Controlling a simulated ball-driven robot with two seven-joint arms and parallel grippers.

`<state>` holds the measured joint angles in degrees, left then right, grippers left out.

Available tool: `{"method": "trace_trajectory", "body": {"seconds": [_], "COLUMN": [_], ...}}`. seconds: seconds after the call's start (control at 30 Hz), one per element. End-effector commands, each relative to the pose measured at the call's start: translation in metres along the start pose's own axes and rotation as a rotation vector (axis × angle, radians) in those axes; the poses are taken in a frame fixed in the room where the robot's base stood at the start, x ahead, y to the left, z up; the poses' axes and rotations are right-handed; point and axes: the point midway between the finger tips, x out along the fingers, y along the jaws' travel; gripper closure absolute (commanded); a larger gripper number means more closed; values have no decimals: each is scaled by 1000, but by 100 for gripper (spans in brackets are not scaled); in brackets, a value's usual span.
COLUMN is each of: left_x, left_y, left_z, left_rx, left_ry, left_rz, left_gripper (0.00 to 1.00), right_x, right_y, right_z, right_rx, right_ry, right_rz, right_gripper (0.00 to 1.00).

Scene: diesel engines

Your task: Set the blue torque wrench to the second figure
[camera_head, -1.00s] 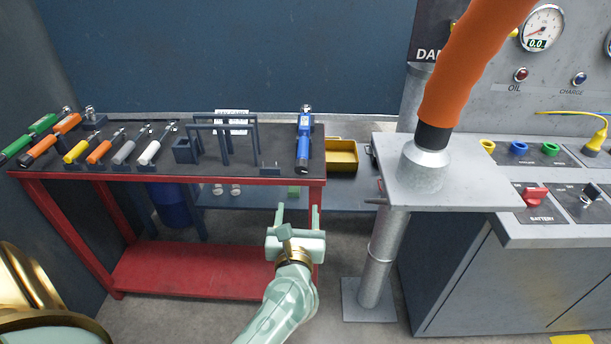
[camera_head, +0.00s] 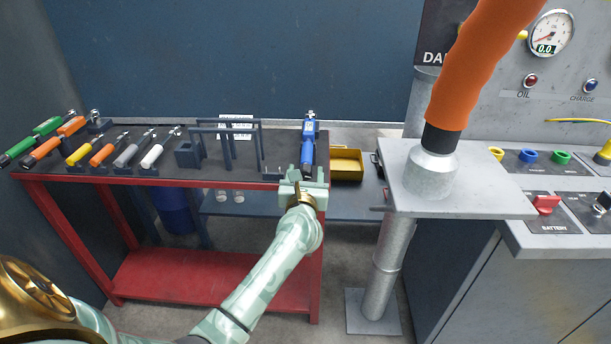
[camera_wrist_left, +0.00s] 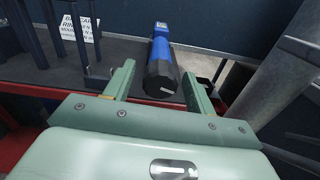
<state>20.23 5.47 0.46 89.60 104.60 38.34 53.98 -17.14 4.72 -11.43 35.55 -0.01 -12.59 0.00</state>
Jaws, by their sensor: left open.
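The blue torque wrench (camera_head: 308,142) lies at the right end of the red bench's dark top (camera_head: 240,172), its black handle end toward me and its head toward the wall. A small display shows on its blue body, too small to read. My left gripper (camera_head: 304,182) is open at the bench's front edge, just short of the handle end. In the left wrist view the wrench (camera_wrist_left: 162,68) sits ahead, between the two open fingers (camera_wrist_left: 158,88) and apparently beyond their tips. My right gripper is not in view.
Green (camera_head: 34,138), orange and several smaller wrenches lie along the bench's left. A dark frame (camera_head: 226,140) and a white card (camera_head: 236,120) stand near the middle. A yellow bin (camera_head: 346,164) and a metal stand (camera_head: 460,188) with an orange hose (camera_head: 482,60) are to the right.

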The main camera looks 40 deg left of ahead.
Motion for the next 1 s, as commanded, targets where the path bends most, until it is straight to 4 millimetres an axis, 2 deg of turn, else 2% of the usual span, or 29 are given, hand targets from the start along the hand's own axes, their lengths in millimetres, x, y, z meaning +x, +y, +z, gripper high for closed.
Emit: {"method": "trace_trajectory", "body": {"seconds": [0.1, 0.13, 0.2, 0.3, 0.67, 1.0], "left_x": [0, 0, 0, 0, -1, -1], "left_y": [0, 0, 0, 0, 0, 0], "left_z": [0, 0, 0, 0, 1, 4], "left_rx": [0, 0, 0, 0, 42, 270], "left_ry": [0, 0, 0, 0, 1, 1], "left_rz": [0, 0, 0, 0, 0, -1], "left_gripper": [45, 48, 67, 90, 89, 89], "right_x": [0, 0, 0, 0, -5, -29], "right_y": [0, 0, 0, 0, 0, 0], "right_z": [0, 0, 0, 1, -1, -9], "right_rx": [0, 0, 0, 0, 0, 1], "right_ry": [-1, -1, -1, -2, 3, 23], "right_rz": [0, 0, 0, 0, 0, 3], "right_gripper": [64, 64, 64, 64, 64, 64]}}
